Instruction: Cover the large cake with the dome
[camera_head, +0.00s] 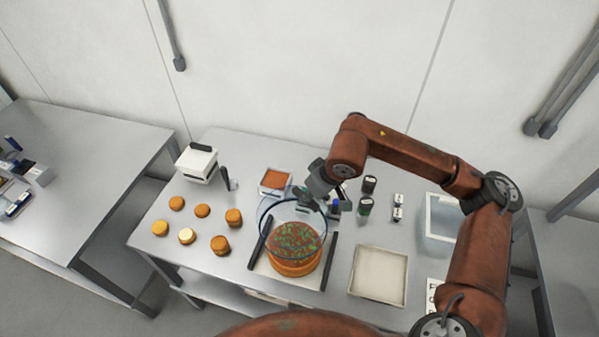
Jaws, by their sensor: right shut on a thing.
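The large cake (294,268) is round and orange-brown, with a dark top speckled green. It stands on a pale board (262,268) between two dark bars. The clear dome (270,212) overlaps the cake's top and the area behind it; the top shows through it. The cake's lower side shows below the dome's near edge. My right gripper (314,196) is shut on the dome at its upper right. I cannot tell how high the dome is above the board. My left gripper is not in view.
Several small round cakes (202,211) stand at the left. Behind are a white device (197,163) and a tray with orange filling (274,180). Dark-lidded jars (367,195) stand right of the gripper. An empty pale tray (379,275) and a clear bin (441,218) are at the right.

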